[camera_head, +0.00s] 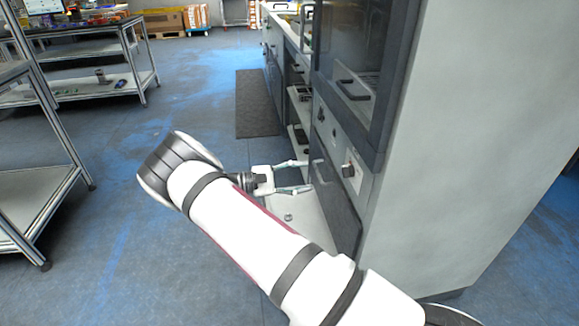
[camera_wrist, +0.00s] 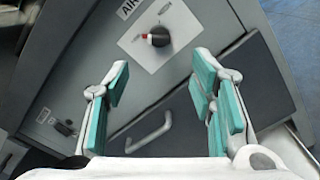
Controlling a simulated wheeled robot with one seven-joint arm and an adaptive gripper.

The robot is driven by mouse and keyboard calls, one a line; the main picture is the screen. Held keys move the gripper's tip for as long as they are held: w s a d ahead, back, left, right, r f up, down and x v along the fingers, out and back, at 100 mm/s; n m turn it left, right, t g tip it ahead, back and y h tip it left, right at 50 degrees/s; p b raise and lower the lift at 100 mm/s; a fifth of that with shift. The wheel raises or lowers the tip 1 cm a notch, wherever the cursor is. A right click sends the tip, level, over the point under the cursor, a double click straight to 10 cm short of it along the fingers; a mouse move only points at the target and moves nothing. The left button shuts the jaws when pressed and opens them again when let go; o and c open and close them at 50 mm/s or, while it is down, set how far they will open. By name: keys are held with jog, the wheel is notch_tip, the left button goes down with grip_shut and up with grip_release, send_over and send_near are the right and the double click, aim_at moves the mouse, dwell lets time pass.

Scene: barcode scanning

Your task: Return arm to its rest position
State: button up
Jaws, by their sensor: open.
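My gripper (camera_head: 298,176) is open and empty beside the front of a tall grey cabinet (camera_head: 470,130). In the wrist view its two fingers with teal pads (camera_wrist: 160,92) stand wide apart, with nothing between them. Behind them the wrist view shows a grey panel with a red-and-black knob (camera_wrist: 158,37) and a drawer handle (camera_wrist: 150,132). My white arm reaches from the lower right toward the middle of the head view, bent at a thick grey joint. I cannot tell whether the fingertips touch the panel.
A dark drawer front (camera_head: 335,200) and a pale tray-like surface (camera_head: 300,215) lie close to my gripper. Metal shelves (camera_head: 85,50) stand at the left. A dark mat (camera_head: 258,103) lies on the blue floor. The floor left of my arm is open.

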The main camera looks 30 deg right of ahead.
jog(key=s+a+r+m+y, duration=0.3)
jog(key=s+r+m+y, duration=0.2)
jog(key=s+r+y, duration=1.15)
jog(key=s+a+r+t, duration=0.2)
jog(key=s+a, duration=0.1)
jog(key=s, duration=0.5)
jog(key=s+a+r+m+t, duration=0.1)
jog(key=s+a+r+t, duration=0.15)
jog(key=s, duration=0.65)
jog(key=s+a+r+t, duration=0.1)
jog(key=s+a, duration=0.3)
jog(key=s, duration=0.4)
notch_tip(320, 180, up, 21)
jog(key=t+p, duration=0.3)
jog(key=p, duration=1.6)
jog(key=shift+w+a+t+y, duration=0.15)
jog(key=shift+w+t+y, duration=0.05)
jog(key=shift+t+y, duration=0.2)
jog(key=shift+r, duration=0.1)
